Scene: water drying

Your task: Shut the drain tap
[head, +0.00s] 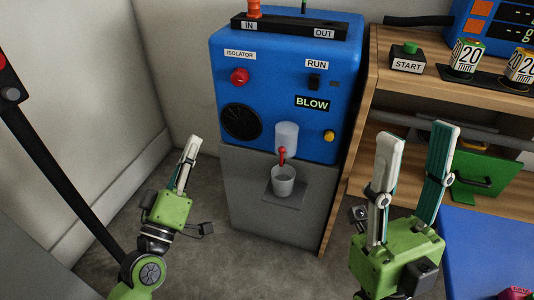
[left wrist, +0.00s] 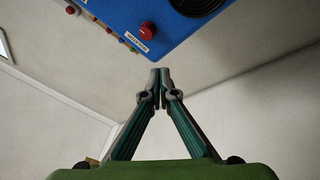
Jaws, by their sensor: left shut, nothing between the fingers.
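The drain tap (head: 282,154) is a small red lever under a pale, see-through bowl (head: 287,136) on the front of the blue machine. It looks roughly upright; I cannot tell its exact setting. A grey cup (head: 283,178) stands below it on a small shelf. My left gripper (head: 192,143) is shut and empty, to the left of the machine and apart from the tap. Its closed fingertips show in the left wrist view (left wrist: 160,76), where the tap is not visible. My right gripper (head: 418,132) is open and empty, right of the machine, pointing up.
A wooden shelf unit (head: 385,83) with a START button (head: 409,50) stands at the right. Floor is clear left of the machine.

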